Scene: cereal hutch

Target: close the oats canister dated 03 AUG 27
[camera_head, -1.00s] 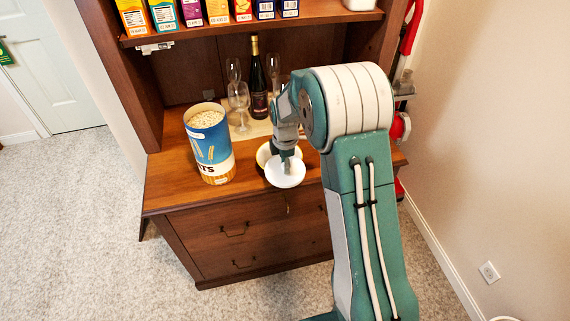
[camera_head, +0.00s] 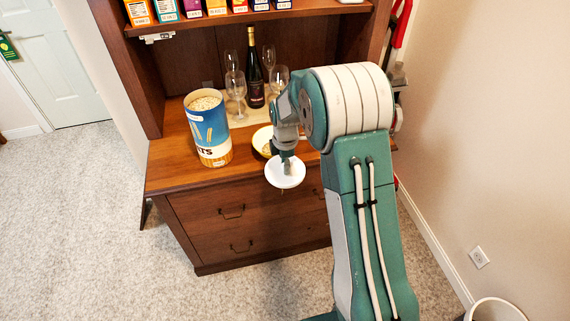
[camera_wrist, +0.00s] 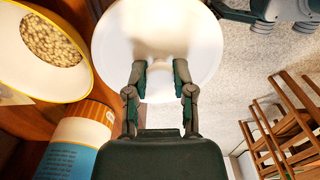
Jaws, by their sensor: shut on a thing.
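The oats canister (camera_head: 207,128) is a tall blue and white tub standing upright on the hutch counter, left of my gripper. Its top is open and pale oats (camera_head: 203,103) show inside. Its date is too small to read. My gripper (camera_head: 288,166) is shut on a round white lid (camera_head: 275,180), which is in front of the counter's front edge, to the right of and apart from the canister. The wrist view shows both fingers on the lid (camera_wrist: 155,30). A blue printed container with an orange band (camera_wrist: 75,145), probably the canister, shows at lower left there.
A yellow-rimmed bowl (camera_head: 258,141) with food in it stands behind the lid, partly hidden by my gripper. A dark bottle (camera_head: 254,85) and several glasses (camera_head: 235,85) stand behind. Boxes (camera_head: 191,8) line the shelf above. The counter left of the canister is clear.

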